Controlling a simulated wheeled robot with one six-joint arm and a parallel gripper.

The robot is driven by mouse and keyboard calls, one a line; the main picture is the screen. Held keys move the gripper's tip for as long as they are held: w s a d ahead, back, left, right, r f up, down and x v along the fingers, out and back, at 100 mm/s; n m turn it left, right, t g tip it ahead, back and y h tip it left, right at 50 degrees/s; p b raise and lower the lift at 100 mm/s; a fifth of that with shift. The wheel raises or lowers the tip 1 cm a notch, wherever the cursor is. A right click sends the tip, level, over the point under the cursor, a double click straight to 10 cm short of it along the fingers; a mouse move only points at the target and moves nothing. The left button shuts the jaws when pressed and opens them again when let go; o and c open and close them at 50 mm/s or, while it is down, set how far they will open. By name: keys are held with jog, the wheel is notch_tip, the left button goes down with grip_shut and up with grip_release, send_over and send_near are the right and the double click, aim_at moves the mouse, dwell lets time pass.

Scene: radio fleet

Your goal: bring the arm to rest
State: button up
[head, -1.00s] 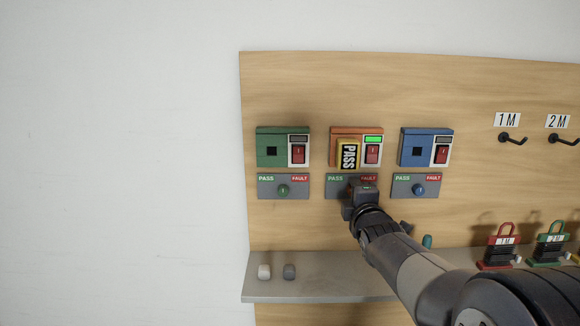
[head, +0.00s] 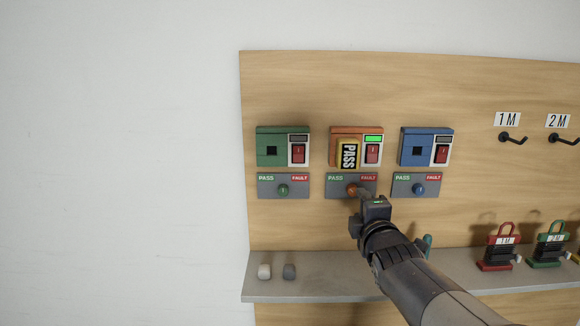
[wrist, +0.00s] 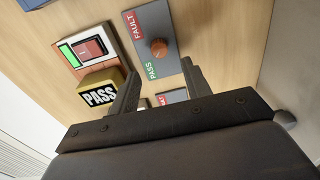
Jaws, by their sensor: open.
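My gripper (head: 370,196) is in front of the wooden panel, just below and right of the orange knob (head: 352,190) on the middle pass/fault plate. In the wrist view my gripper (wrist: 160,80) has its two fingers spread apart with nothing between them. The orange knob (wrist: 159,48) stands beyond the fingertips, apart from them. Above the plate is the orange box (head: 343,132), with a yellow PASS block (head: 347,153) on its front and a lit green indicator. The PASS block also shows in the wrist view (wrist: 98,92), left of the fingers.
A green box (head: 270,148) and a blue box (head: 415,148) flank the orange one, each with a knob plate below. A grey shelf (head: 320,284) juts out beneath, holding two small blocks at left and red and green tagged items (head: 500,250) at right. Hooks (head: 512,139) stick out at right.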

aim_at(353, 192)
jog(key=w, duration=0.7)
jog(key=shift+a+f, duration=0.15)
jog(key=shift+f, duration=0.05)
jog(key=shift+w+r+p, duration=0.1)
jog(key=shift+r+p, duration=0.15)
jog(key=shift+p, duration=0.45)
jog(key=shift+m+p, duration=0.4)
jog(key=shift+m, duration=0.1)
jog(key=m+p, duration=0.3)
jog(key=p, duration=0.3)
jog(key=shift+m, duration=0.4)
jog(key=m+p, duration=0.3)
jog(key=p, duration=0.3)
jog(key=shift+m, duration=0.4)
jog(key=shift+s+f, duration=0.15)
jog(key=shift+s, duration=0.25)
jog(key=s+b, duration=0.1)
jog(key=s, duration=0.9)
jog(key=shift+d+b, duration=0.35)
jog(key=shift+d, duration=0.05)
jog(key=shift+m, duration=0.3)
